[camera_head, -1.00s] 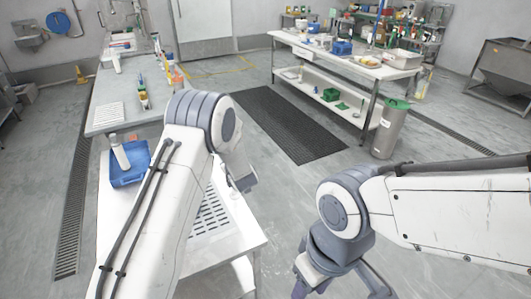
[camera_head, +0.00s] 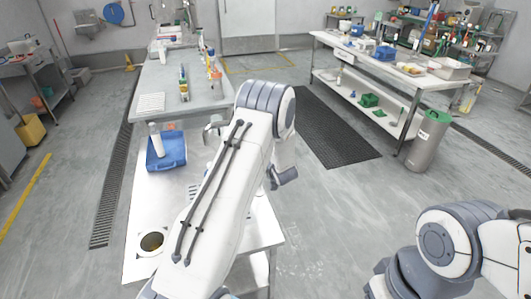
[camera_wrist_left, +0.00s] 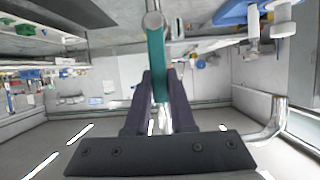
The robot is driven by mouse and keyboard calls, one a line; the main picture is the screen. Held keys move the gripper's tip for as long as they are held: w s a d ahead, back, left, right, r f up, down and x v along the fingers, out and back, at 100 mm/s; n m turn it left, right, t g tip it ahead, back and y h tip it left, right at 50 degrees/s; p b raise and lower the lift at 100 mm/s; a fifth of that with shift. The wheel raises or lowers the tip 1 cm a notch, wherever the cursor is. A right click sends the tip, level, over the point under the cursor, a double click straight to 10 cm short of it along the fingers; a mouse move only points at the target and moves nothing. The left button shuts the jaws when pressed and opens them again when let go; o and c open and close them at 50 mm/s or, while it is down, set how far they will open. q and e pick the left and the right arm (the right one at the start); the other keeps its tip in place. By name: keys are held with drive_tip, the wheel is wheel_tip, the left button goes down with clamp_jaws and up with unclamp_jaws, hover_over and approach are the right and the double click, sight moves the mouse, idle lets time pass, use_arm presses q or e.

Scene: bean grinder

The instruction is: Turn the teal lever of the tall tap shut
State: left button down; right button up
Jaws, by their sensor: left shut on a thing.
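In the left wrist view, the teal lever (camera_wrist_left: 157,62) runs between the dark fingers of my left gripper (camera_wrist_left: 160,85), which are shut on it. A round metal end (camera_wrist_left: 153,20) shows at the lever's top in that picture. A bent metal pipe (camera_wrist_left: 277,118), probably the tap's spout, curves at the right of that view. In the head view, a curved grey metal piece (camera_head: 213,130), perhaps the tap, shows beside my left arm. That arm hides the lever and my left gripper there. My right arm is at the lower right, its fingertips outside the picture.
A blue tray (camera_head: 176,163) with a white bottle (camera_head: 155,140) stands on the near white counter (camera_head: 150,205). A round opening (camera_head: 152,242) is at its front left. A grey bin (camera_head: 428,142) and a white table (camera_head: 385,66) stand right.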

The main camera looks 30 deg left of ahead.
use_arm(q)
drive_tip(key=c, duration=0.8)
unclamp_jaws()
drive_tip(key=shift+o, duration=0.2)
drive_tip(key=shift+d, duration=0.1)
drive_tip(key=b+v, duration=0.2)
drive_tip(key=v, duration=0.8)
drive_tip(key=shift+s, duration=0.2)
drive_tip(key=shift+d, duration=0.1)
